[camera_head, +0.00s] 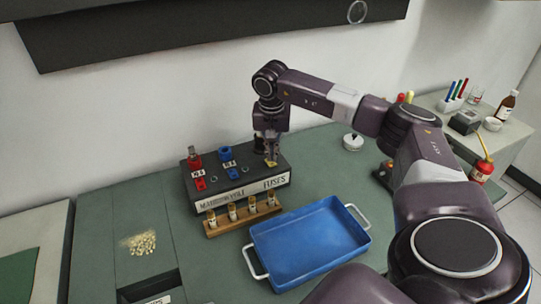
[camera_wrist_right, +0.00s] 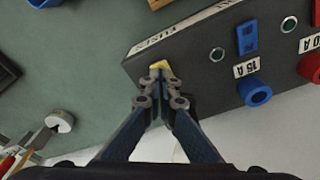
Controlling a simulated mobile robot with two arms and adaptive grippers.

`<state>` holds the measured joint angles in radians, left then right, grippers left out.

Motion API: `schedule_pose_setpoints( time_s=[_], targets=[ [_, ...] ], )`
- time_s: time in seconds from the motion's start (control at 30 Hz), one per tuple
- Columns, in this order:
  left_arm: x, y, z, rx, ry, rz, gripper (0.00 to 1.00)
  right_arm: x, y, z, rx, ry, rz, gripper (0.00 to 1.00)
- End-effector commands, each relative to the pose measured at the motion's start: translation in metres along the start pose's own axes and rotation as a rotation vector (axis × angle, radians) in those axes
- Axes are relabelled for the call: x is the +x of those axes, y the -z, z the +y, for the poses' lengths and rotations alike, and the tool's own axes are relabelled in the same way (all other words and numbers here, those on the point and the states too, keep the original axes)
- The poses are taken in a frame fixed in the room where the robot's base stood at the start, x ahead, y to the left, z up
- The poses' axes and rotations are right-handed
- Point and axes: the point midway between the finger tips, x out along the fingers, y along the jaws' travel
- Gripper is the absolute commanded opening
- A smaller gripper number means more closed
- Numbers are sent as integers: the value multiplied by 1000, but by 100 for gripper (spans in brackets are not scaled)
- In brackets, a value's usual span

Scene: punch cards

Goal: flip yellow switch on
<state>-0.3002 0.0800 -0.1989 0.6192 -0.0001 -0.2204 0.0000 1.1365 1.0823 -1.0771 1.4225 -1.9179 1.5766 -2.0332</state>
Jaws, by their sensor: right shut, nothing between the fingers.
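The black fuse panel (camera_head: 240,190) stands on the green bench, with a "FUSES" label on its front. The yellow switch (camera_wrist_right: 161,65) sits near the panel's end in the wrist view; in the head view only a bit of yellow (camera_head: 272,164) shows beneath my right gripper (camera_head: 272,156). My right gripper (camera_wrist_right: 160,88) is shut and empty, its fingertips right at the yellow switch. I cannot tell whether they touch it, and they hide part of it, so its position is unclear. A blue switch (camera_wrist_right: 247,37) and a red switch (camera_head: 201,184) are on the same panel. My left gripper is not in view.
A wooden rack (camera_head: 243,219) with several fuses stands before the panel. A blue tray (camera_head: 310,245) lies to its right. Blue (camera_wrist_right: 255,91) and red (camera_head: 195,160) fuse holders rise from the panel. A side table (camera_head: 507,143) with bottles stands at right.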

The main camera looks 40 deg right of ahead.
Motion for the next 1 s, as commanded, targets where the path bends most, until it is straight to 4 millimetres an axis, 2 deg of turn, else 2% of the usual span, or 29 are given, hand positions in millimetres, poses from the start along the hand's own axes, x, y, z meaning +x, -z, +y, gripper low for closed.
schedule_pose_setpoints(
  time_s=[1.0],
  targets=[
    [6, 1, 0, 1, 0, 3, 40, 10, -2, 0, 0, 0, 0, 0]
  ],
)
